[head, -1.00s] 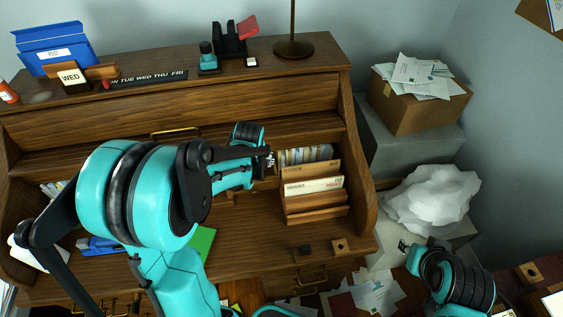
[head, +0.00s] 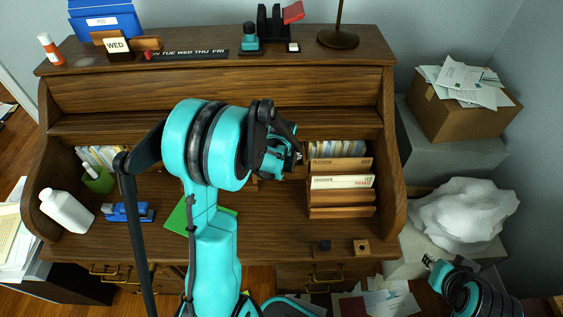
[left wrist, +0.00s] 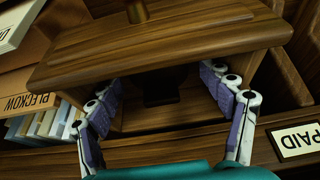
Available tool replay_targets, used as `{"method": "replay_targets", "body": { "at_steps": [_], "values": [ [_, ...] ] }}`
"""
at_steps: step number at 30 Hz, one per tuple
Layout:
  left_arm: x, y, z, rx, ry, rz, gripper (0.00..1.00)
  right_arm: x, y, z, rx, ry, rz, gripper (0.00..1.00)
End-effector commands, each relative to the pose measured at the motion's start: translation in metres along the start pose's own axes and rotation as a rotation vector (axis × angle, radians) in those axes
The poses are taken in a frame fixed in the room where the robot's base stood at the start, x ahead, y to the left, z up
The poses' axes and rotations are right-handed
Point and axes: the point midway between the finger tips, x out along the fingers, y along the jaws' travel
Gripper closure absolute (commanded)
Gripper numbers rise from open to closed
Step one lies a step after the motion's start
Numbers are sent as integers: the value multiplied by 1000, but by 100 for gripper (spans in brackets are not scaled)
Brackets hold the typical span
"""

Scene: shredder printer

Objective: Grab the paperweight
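I cannot pick out the paperweight with certainty in either view. A small dark cube (head: 325,246) and a wooden block with a hole (head: 361,247) sit at the desk's front edge, but I cannot tell whether either is it. My left gripper (head: 297,158) is inside the desk's upper recess, just left of the wooden letter rack. My right gripper (head: 430,262) is low at the right, off the desk.
The wooden letter rack (head: 341,198) stands close right of my left gripper. A white bottle (head: 66,211), blue stapler (head: 128,212) and green sheet (head: 183,216) lie on the desk. A white bag (head: 465,215) and a box of papers (head: 470,112) are at right.

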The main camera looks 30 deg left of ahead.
Motion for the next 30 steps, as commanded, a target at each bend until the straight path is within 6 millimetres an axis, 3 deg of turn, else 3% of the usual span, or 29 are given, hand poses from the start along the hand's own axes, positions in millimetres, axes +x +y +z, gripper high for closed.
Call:
{"method": "replay_targets", "body": {
  "at_steps": [1, 6, 19, 23, 30],
  "values": [
    [0, 0, 0, 0, 0, 0, 39, 0, 0, 0, 0, 0, 0, 72],
    [0, 0, 0, 0, 0, 0, 82, 0, 0, 0, 0, 0, 0, 72],
    [-8, 0, 0, 0, 0, 0, 83, -5, 0, -4, 0, 0, 0, 72],
    [-24, 0, -5, 0, 0, 0, 83, -11, 0, -8, 0, 0, 0, 72],
    [-67, 0, -23, 0, 0, 0, 83, -27, 0, -20, 0, 0, 0, 72]
  ]
}}
